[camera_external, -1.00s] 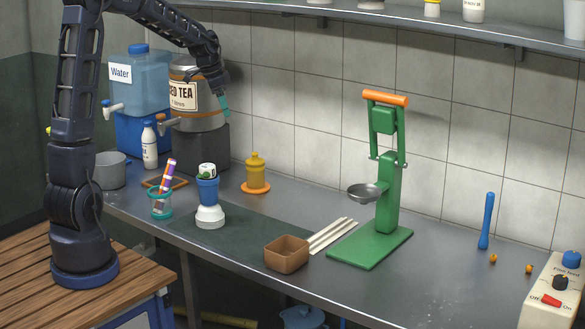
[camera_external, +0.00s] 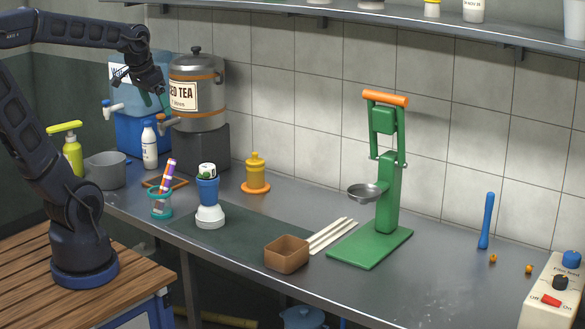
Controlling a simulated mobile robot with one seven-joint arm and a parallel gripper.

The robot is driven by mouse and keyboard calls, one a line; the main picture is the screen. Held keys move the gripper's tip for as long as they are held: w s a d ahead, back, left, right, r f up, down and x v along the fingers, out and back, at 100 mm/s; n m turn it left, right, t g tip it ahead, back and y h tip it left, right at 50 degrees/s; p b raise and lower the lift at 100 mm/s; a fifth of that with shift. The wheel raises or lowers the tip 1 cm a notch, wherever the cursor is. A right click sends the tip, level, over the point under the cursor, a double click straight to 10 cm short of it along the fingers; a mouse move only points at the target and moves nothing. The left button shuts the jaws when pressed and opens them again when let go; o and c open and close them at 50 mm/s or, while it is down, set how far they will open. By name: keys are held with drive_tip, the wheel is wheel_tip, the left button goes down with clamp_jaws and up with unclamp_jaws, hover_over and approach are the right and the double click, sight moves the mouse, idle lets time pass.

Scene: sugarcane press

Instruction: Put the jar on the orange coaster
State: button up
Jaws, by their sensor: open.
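A small clear jar (camera_external: 160,206) with a teal rim and base stands on the counter at the left, with a purple, white and orange stick (camera_external: 167,176) upright in it. A round orange disc (camera_external: 256,188) lies further right under a yellow bottle (camera_external: 256,168). I cannot tell for sure which of the two is the coaster. My gripper (camera_external: 155,100) is open and empty, pointing down, well above the jar in front of the water dispenser.
A blue and white cup-like stack (camera_external: 208,200) stands right of the jar. A white bottle (camera_external: 150,147), grey pot (camera_external: 105,170) and tea dispenser (camera_external: 198,95) are behind. A brown box (camera_external: 287,254), pale sticks (camera_external: 332,234) and green press (camera_external: 385,190) stand further right.

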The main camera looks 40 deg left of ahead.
drive_tip(key=s+f+n, duration=0.1)
drive_tip(key=s, duration=0.6)
drive_tip(key=shift+s+a+f+n, duration=0.15)
drive_tip(key=shift+s+f+n, duration=0.05)
drive_tip(key=shift+f+n, duration=0.2)
idle(0.7)
